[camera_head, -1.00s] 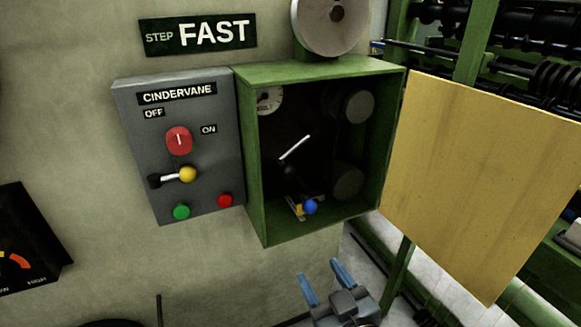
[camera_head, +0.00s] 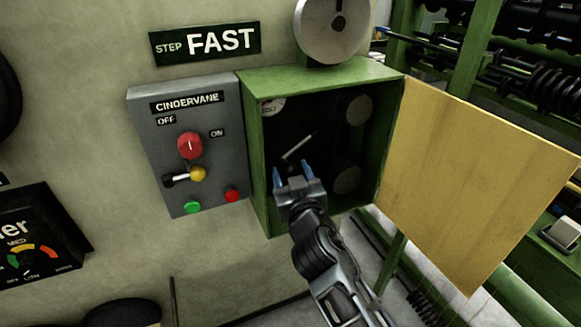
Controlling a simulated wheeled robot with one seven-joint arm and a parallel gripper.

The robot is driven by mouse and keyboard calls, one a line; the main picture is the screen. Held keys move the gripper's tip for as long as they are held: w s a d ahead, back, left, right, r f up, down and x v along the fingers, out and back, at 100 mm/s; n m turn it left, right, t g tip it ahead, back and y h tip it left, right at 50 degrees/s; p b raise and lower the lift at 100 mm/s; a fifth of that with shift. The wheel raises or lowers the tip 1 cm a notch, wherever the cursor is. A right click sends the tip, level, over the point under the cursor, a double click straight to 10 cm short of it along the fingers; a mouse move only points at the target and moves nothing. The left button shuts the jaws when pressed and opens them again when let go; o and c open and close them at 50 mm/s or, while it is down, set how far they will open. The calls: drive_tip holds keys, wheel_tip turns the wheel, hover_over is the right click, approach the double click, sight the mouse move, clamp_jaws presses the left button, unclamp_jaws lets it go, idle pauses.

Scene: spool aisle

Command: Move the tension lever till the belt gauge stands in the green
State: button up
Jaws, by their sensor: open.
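The belt gauge (camera_head: 272,106) is a small white dial in the upper left of the open green box (camera_head: 254,150). Its needle and any green band are too small or cut off to read. A pale rod (camera_head: 297,146) stands slanted inside the box. The blue-knobbed lever low in the box is hidden behind my gripper. My gripper (camera_head: 292,171) is open, its two blue fingers pointing up at the box opening, below the pale rod. Whether it is inside the box or touches anything, I cannot tell.
The yellow door (camera_head: 478,185) stands open to the right. Left of the box is a grey CINDERVANE panel (camera_head: 190,145) with a red knob, a yellow-knobbed lever and buttons. A coloured-arc gauge (camera_head: 38,240) is at lower left.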

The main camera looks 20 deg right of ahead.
drive_tip(key=shift+w+d, duration=0.1)
drive_tip(key=shift+w, duration=0.4)
clamp_jaws()
idle(0.3)
